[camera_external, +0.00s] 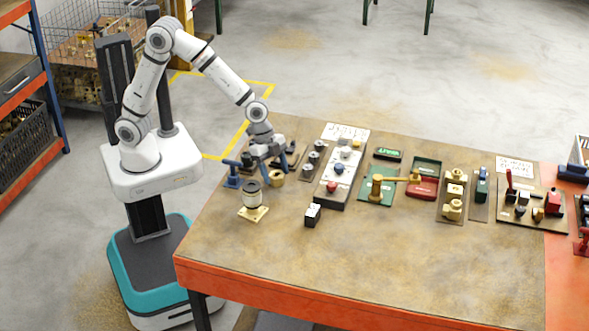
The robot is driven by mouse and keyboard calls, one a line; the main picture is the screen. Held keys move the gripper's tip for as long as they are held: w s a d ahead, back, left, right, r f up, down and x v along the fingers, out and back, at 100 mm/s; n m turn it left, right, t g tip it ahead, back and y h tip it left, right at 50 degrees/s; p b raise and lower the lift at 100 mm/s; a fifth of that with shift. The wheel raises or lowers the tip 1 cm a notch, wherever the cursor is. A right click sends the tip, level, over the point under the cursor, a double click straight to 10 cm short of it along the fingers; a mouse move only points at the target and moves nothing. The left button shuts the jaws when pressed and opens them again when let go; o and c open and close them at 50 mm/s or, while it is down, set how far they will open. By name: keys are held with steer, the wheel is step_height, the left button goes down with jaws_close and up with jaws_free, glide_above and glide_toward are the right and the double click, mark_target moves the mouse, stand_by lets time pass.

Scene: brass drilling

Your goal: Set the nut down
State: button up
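A brass nut-like piece (277,179), small and round, shows at the left part of the workbench, directly under my gripper (275,167). My gripper points down, and its fingertips are at or just above this piece. I cannot tell whether the fingers touch it or grip it, or whether it rests on the bench. A short dark and pale cylinder (252,196) stands upright on a flat brass plate (253,214), in front and to the left of the gripper.
The workbench (380,265) has a clear front area. A blue clamp-like tool (232,176) is close left of the gripper. A grey button panel (338,175) is to the right, with a small black and white block (313,214) before it. Several fixtures line the back right.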

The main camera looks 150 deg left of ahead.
steer(key=shift+s+r, duration=0.1)
steer(key=shift+r, duration=0.35)
steer(key=v, duration=1.1)
steer(key=shift+s+r, duration=0.1)
steer(key=shift+s, duration=0.1)
steer(key=d+r+m+h, duration=0.1)
steer(key=d+m, duration=0.1)
steer(key=d, duration=1.7)
steer(key=shift+m+g, duration=0.5)
steer(key=shift+g, duration=0.4)
steer(key=s+d, duration=0.3)
steer(key=d, duration=0.2)
steer(key=s+d+f, duration=0.1)
steer(key=s+d, duration=0.3)
steer(key=d, duration=0.1)
steer(key=s+d+f, duration=0.1)
steer(key=s+d, duration=0.2)
steer(key=d, duration=0.3)
steer(key=shift+s, duration=0.2)
